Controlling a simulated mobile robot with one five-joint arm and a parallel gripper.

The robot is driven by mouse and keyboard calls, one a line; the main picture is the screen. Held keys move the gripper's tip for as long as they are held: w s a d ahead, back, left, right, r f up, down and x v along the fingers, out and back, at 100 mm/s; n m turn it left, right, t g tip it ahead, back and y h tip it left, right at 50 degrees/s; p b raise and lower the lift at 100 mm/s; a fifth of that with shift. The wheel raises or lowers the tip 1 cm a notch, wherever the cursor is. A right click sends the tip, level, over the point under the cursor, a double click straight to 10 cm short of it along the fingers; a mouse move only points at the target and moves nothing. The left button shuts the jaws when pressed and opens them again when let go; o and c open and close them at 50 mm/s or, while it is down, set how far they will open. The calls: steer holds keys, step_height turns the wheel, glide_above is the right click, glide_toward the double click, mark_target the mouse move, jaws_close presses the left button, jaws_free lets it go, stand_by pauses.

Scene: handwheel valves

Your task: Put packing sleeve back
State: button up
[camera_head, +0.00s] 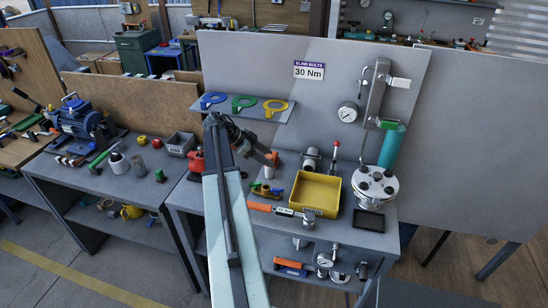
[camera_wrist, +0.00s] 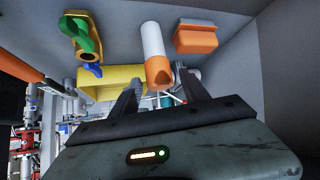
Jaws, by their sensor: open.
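My gripper (camera_wrist: 158,76) is open in the wrist view, its two dark fingers spread apart. A white cylinder with an orange end (camera_wrist: 153,42) lies in line with the gap between the fingers; I cannot tell whether it touches them. In the head view my gripper (camera_head: 264,154) hangs above the back left of the middle bench. An orange-pink piece (camera_head: 273,158) shows at its tip, partly hidden by it. No part is clearly marked as the packing sleeve, so I cannot tell for certain which one it is.
A yellow tray (camera_head: 315,192) stands on the middle bench, with a multicoloured valve part (camera_head: 265,190) to its left. An orange block (camera_wrist: 196,38) is beside the cylinder. A shelf (camera_head: 243,110) with coloured rings and a back panel rise behind. A round flanged fitting (camera_head: 375,187) stands right.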

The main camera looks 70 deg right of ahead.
steer(key=p+v, duration=0.3)
steer(key=v, duration=0.4)
steer(key=shift+w+r+p, duration=0.15)
steer(key=shift+p, duration=0.2)
steer(key=w+a+f+n+t, duration=0.3)
steer(key=w+a+n, duration=0.5)
steer(key=w+a, duration=0.45)
steer(key=w+a+f+n+t, duration=0.2)
steer(key=w+a+n, duration=0.65)
steer(key=a, duration=0.75)
steer(key=w+a+f+n+t+y, duration=0.1)
steer(key=a+n, duration=0.6)
steer(key=a, duration=1)
steer(key=w+a+f+n+t+y, duration=0.1)
steer(key=a+n, duration=0.6)
steer(key=a, duration=1.1)
steer(key=w+t+y, duration=0.1)
steer(key=w+y, duration=0.1)
steer(key=w, duration=0.1)
steer(key=shift+a+f, duration=0.15)
steer(key=shift+f, duration=0.15)
